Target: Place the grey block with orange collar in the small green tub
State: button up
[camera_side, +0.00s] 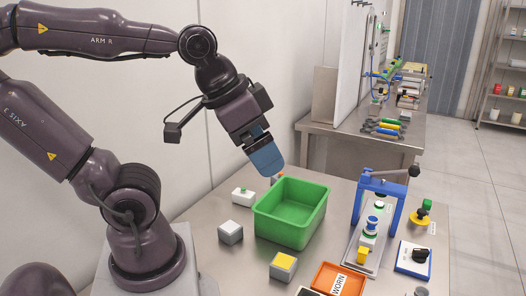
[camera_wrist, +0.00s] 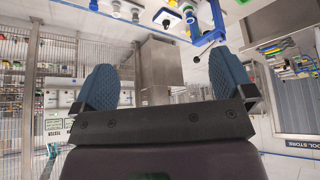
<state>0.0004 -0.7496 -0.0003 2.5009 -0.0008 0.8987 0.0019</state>
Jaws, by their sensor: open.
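The green tub (camera_side: 262,226) stands on the steel table in the side view, and the part of its inside that shows is empty. A small block with an orange-red patch (camera_side: 278,177) shows behind the tub's back left corner, just below my gripper. It is mostly hidden, so I cannot tell for sure that it is the grey block with orange collar. My gripper (camera_side: 268,163) is above and behind the tub, tilted downward. In the wrist view my gripper (camera_wrist: 163,85) has its two blue fingers wide apart with nothing between them.
A yellow-topped block (camera_side: 283,267) and an orange tray (camera_side: 340,279) lie in front. A blue-framed press (camera_side: 383,187) stands to the right.

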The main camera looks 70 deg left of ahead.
dwell(0.4)
jog(key=n+g+y, duration=0.1)
jog(key=n+y, duration=0.1)
jog(key=n, duration=0.3)
send_near(280, 175)
jog(key=shift+g, duration=0.3)
jog(key=x, duration=1.1)
jog(key=shift+w, duration=0.3)
jog(key=shift+c, duration=0.5)
jog(key=shift+a, duration=0.1)
jog(key=c, duration=0.9)
